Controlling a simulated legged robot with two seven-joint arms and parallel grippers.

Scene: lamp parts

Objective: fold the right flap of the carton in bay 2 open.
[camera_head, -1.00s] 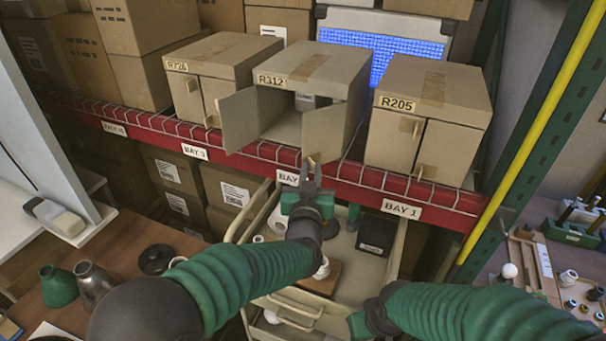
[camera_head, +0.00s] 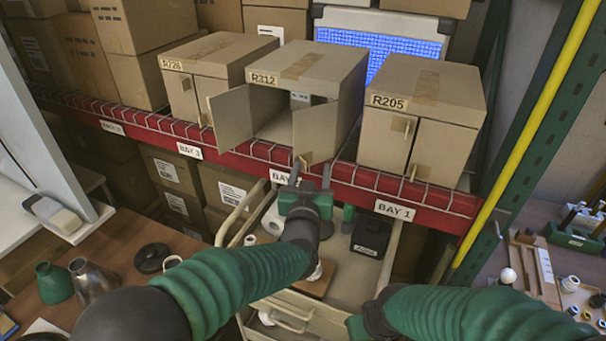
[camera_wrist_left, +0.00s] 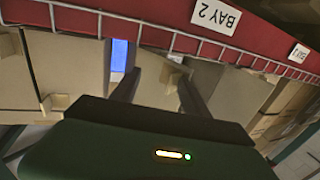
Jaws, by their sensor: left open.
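The carton R312 (camera_head: 308,66) stands on the shelf above the bay 2 label. Its left flap (camera_head: 231,118) is swung out wide. Its right flap (camera_head: 315,130) stands partly out, covering the right part of the opening, with a small tab (camera_head: 304,160) at its lower edge. My left gripper (camera_head: 311,174) is open just in front of and below this flap, its fingers spread to either side of the tab. In the left wrist view, the open fingers (camera_wrist_left: 158,88) straddle part of the flap (camera_wrist_left: 152,82); contact is unclear. My right gripper (camera_head: 357,326) is cut off at the bottom, fingers hidden.
Closed cartons R728 (camera_head: 215,55) and R205 (camera_head: 425,85) flank the carton. A red shelf beam (camera_head: 350,190) with wire mesh runs below. A drawer cart with a black box (camera_head: 371,238) stands under my left gripper. A green post (camera_head: 530,130) rises at right.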

